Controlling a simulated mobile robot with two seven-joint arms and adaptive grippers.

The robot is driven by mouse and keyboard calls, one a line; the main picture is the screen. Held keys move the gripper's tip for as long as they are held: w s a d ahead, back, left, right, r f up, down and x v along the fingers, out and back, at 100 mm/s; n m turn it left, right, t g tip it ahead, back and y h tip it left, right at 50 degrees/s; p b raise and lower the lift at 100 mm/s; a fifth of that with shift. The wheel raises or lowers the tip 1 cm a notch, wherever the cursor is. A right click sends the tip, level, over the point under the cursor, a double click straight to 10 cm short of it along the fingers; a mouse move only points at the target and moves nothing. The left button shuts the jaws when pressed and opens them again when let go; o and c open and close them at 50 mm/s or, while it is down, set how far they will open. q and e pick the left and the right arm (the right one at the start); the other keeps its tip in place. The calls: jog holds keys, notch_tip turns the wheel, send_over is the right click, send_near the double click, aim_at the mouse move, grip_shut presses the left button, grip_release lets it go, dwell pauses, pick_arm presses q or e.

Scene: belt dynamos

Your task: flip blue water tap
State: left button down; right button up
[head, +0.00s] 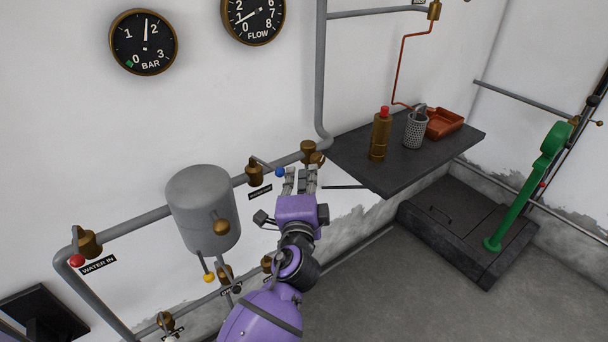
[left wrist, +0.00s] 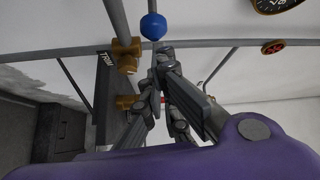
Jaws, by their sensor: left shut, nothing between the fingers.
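The blue water tap is a brass valve (head: 254,172) on the grey wall pipe, with a lever ending in a blue ball (head: 280,172). The ball also shows in the left wrist view (left wrist: 153,26), just beyond my fingertips. My left gripper (head: 301,174) is shut and empty, just right of the blue ball. In the left wrist view its fingers (left wrist: 160,62) come together just below the ball, and I cannot tell if they touch it. A dark label sits under the valve. My right gripper is not in view.
More brass fittings (head: 309,150) sit on the pipe close behind my gripper. A grey tank (head: 203,208) is to the left, with a red-knobbed valve (head: 77,260) beyond it. A dark shelf (head: 430,155) with a bottle (head: 380,137) is to the right. Open floor lies below.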

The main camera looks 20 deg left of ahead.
pick_arm(q)
jog(key=s, duration=0.1)
jog(key=s+a, duration=0.1)
jog(key=s, duration=0.2)
jog(key=shift+a+p, duration=0.4)
